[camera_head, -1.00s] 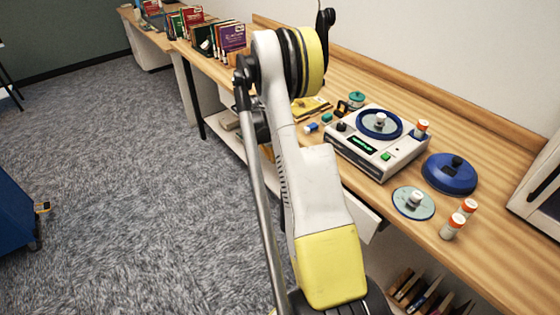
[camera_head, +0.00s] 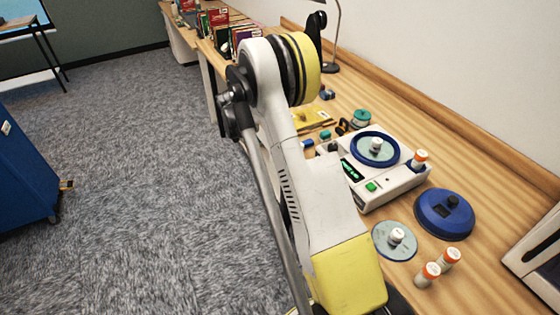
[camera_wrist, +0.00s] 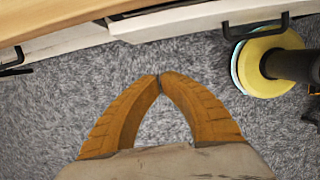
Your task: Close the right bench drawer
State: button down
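The right bench drawer (camera_wrist: 190,22) has a white front with a black bar handle (camera_wrist: 255,27). It crosses the top of the wrist view and stands out past the bench edge, with a dark gap behind its front, so it looks partly open. My gripper (camera_wrist: 159,78) has orange fingers whose tips meet, with nothing between them. It is over the carpet in front of the drawer, apart from its face in the picture. In the head view my arm hides the drawer and the gripper.
Another white drawer front (camera_wrist: 65,45) with a black handle is at the left in the wrist view. The wooden bench (camera_head: 480,220) holds a white sorter machine (camera_head: 385,175), a blue lid (camera_head: 445,215) and orange-capped bottles. A blue cabinet (camera_head: 25,170) stands left; open carpet lies between.

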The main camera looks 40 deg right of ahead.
jog(key=s+d+f+b, duration=0.1)
jog(key=d+f+b, duration=0.3)
jog(key=f, duration=0.5)
jog(key=shift+d+b, duration=0.4)
jog(key=shift+d, duration=0.4)
jog(key=shift+f, duration=0.1)
jog(key=shift+s+d, duration=0.2)
jog(key=shift+d, duration=0.5)
jog(key=shift+s+d, duration=0.2)
jog(key=shift+d, duration=0.5)
jog(key=shift+a, duration=0.15)
